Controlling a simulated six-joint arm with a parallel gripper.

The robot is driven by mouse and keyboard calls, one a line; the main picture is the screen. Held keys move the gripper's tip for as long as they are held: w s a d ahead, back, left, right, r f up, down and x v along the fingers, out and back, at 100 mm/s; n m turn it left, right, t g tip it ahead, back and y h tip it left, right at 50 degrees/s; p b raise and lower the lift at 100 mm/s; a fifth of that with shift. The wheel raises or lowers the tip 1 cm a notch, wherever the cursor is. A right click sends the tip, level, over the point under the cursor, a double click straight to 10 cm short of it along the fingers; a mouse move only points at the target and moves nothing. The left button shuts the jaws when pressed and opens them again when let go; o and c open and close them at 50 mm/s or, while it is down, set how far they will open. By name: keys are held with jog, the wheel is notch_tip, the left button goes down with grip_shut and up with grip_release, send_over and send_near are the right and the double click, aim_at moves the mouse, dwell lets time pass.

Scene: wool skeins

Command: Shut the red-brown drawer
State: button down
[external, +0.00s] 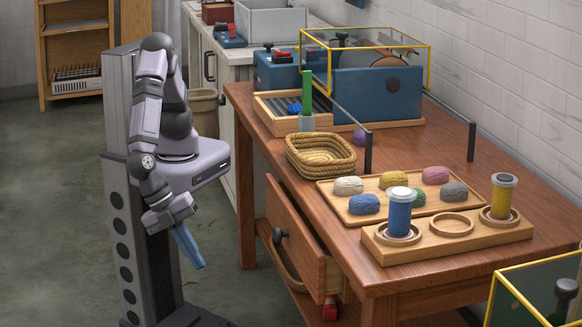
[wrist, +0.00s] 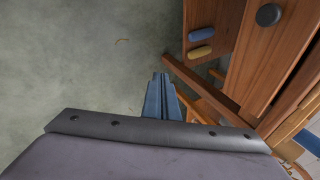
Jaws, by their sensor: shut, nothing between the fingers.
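The red-brown drawer (external: 300,246) stands out from the front of the wooden worktable, partly open. Its front carries a dark round knob (external: 279,234). In the wrist view the knob (wrist: 269,15) shows at the upper right, on a wooden panel. My gripper (external: 199,266) is shut and empty, its blue fingers pointing down over the floor. It is left of the drawer front and apart from it. The gripper (wrist: 161,76) also shows in the middle of the wrist view, with open floor to its left. The inside of the drawer is hidden in the external view.
The worktable (external: 410,168) holds a woven basket (external: 320,157), a tray of wool skeins (external: 364,205) and a wooden holder (external: 450,245) with blue and yellow spools. A table leg (external: 246,200) stands behind the drawer. The grey floor (external: 60,200) is mostly clear.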

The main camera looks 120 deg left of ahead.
aim_at(284, 212)
jog(key=s+a+f+m+y, duration=0.1)
jog(key=s+f+m+y, duration=0.1)
jog(key=s+f, duration=0.45)
jog(key=a+f+m+t+y, duration=0.2)
jog(key=a+f+m+y, duration=0.15)
jog(key=a, duration=0.35)
jog(key=w+a+r+m+t+y, duration=0.2)
jog(key=r+m, duration=0.2)
jog(key=r, duration=0.3)
jog(key=w+a+r+m+t+y, duration=0.2)
jog(key=r+m+t+y, duration=0.1)
jog(key=r+m, duration=0.2)
notch_tip(284, 212, up, 2)
jog(key=shift+a+y, duration=0.15)
jog(key=shift+y, duration=0.2)
jog(key=shift+w+a, duration=0.15)
jog(key=x, duration=1.3)
jog(key=shift+w+a, duration=0.2)
jog(key=shift+w, duration=0.1)
